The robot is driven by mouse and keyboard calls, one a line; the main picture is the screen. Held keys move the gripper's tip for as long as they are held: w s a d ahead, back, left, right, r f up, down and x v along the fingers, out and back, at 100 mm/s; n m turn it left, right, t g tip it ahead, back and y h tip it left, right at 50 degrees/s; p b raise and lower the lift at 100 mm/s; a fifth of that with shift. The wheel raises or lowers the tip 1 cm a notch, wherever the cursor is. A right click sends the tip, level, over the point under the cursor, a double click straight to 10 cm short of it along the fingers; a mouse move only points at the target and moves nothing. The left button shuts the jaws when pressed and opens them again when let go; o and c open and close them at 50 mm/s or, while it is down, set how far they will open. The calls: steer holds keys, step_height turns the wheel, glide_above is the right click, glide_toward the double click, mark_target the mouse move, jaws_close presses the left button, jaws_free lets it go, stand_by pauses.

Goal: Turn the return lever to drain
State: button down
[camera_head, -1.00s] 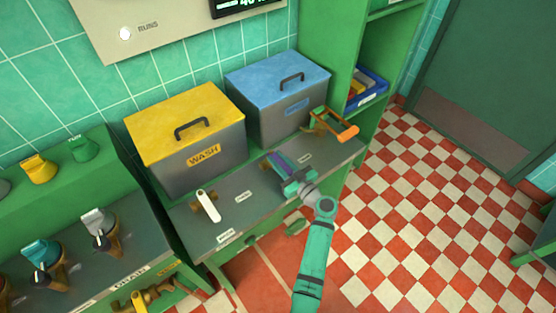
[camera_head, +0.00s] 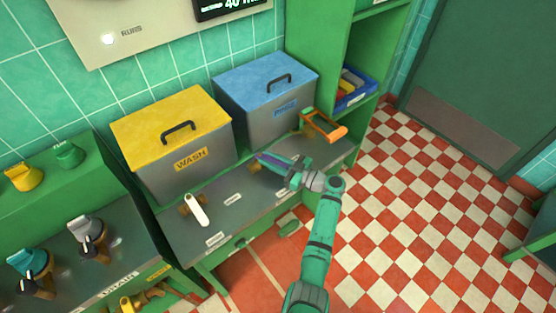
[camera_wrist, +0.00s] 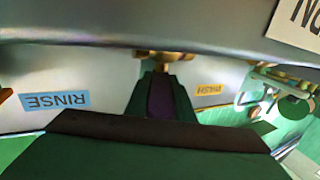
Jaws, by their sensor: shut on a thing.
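A purple-handled lever (camera_head: 270,159) stands on a brass valve at the middle of the grey counter (camera_head: 236,214), in front of the blue-lidded tank. My teal gripper (camera_head: 285,166) is shut on this lever, reaching in from the right. In the wrist view the purple handle (camera_wrist: 160,98) lies between my fingers, just short of the brass fitting (camera_wrist: 163,57). A white lever (camera_head: 196,209) stands to its left, and an orange lever (camera_head: 323,125) to its right. The small labels on the counter are too blurred to read, so I cannot tell which names the return lever.
A yellow-lidded tank marked WASH (camera_head: 178,148) and a blue-lidded tank (camera_head: 268,100) stand behind the levers. A blue bin (camera_head: 356,93) sits on the green shelf. The checkered floor (camera_head: 415,215) at right is clear.

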steer(key=c, duration=1.5)
jaws_free()
steer(key=shift+a, duration=0.1)
steer(key=v, duration=1.1)
